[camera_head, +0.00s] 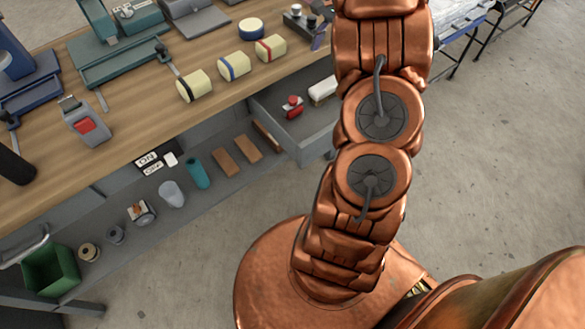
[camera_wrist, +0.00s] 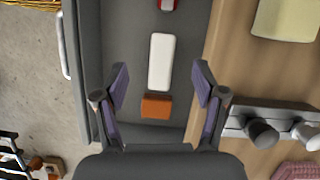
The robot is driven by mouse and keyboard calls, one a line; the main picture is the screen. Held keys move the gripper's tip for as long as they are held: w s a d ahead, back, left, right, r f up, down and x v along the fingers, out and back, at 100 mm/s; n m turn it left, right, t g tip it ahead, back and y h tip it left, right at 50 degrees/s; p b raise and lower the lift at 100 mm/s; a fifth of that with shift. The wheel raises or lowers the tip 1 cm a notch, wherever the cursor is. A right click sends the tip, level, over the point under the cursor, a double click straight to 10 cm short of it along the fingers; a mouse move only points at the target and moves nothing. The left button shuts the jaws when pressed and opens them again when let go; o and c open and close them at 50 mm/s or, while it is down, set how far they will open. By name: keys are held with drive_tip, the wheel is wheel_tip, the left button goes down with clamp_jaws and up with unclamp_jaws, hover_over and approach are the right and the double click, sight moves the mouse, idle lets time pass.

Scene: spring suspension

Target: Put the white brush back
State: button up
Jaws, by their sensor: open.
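A plain white oblong, which looks like the white brush (camera_head: 323,90), lies in an open grey drawer (camera_head: 313,143) under the workbench. In the wrist view the white brush (camera_wrist: 160,61) lies lengthwise on the floor of the drawer (camera_wrist: 119,22), with an orange-brown block (camera_wrist: 156,106) just below it in the picture. My gripper (camera_wrist: 160,76) is open and empty. Its two purple-padded fingers frame the lower part of the brush from above, and I see no contact. My gripper is mostly hidden behind my arm in the head view.
A red object (camera_head: 292,106) lies in the drawer beside the brush. Cream rolls with coloured bands (camera_head: 234,66) stand on the wooden workbench (camera_head: 150,103). A lower shelf holds brown blocks (camera_head: 225,162), a teal cylinder (camera_head: 197,171) and a green bin (camera_head: 50,270).

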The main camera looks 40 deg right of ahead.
drive_tip(key=s+a+r+n+g+h, duration=0.15)
drive_tip(key=s+a+n, duration=0.25)
drive_tip(key=a, duration=0.7)
drive_tip(key=s+a+r+n+h, duration=0.1)
drive_tip(key=s+a+r+n, duration=0.25)
drive_tip(key=a, duration=0.65)
drive_tip(key=s+a+f+n, duration=0.1)
drive_tip(key=s+a+n, duration=0.3)
drive_tip(key=s, duration=0.4)
drive_tip(key=s+a+f+n+h, duration=0.1)
drive_tip(key=s+a+f+n, duration=0.1)
drive_tip(key=s+a+n, duration=0.3)
drive_tip(key=s+a, duration=0.1)
drive_tip(key=s, duration=0.2)
drive_tip(key=shift+s+a+f, duration=0.25)
drive_tip(key=shift+s+a, duration=0.05)
drive_tip(key=shift+s, duration=0.05)
drive_tip(key=shift+g+h, duration=0.25)
drive_tip(key=s+p+v, duration=0.2)
drive_tip(key=p+v, duration=1)
drive_tip(key=shift+r, duration=0.65)
